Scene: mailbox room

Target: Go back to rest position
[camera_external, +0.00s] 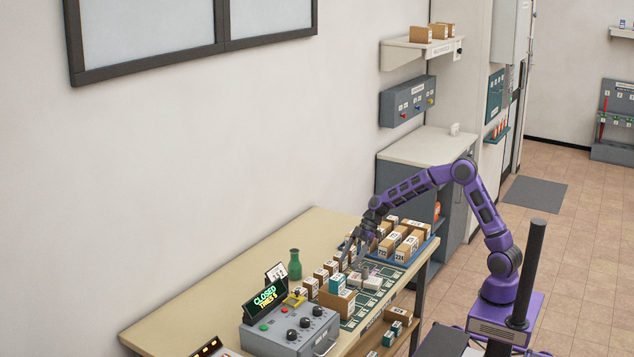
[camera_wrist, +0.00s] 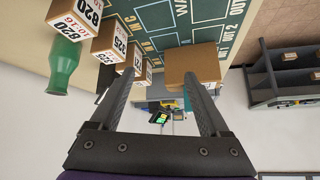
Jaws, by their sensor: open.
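My purple arm reaches from the right over the wooden table (camera_external: 235,265) in the external view. My gripper (camera_external: 358,262) points down above the row of small labelled boxes (camera_external: 320,276) and the green mat (camera_external: 362,307). In the wrist view my gripper (camera_wrist: 163,72) has its two dark fingers spread wide, with nothing between them that I can see held. A brown box (camera_wrist: 190,63) shows beyond and near the right finger; I cannot tell whether they touch. Labelled boxes (camera_wrist: 106,40) stand beside the left finger.
A green bottle (camera_external: 294,264) stands near the boxes; it is also in the wrist view (camera_wrist: 64,65). A grey control box (camera_external: 290,332) with a lit display (camera_external: 266,298) sits at the table's front. A blue tray (camera_external: 424,249) of boxes lies at the far end. Open floor (camera_external: 585,235) is at right.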

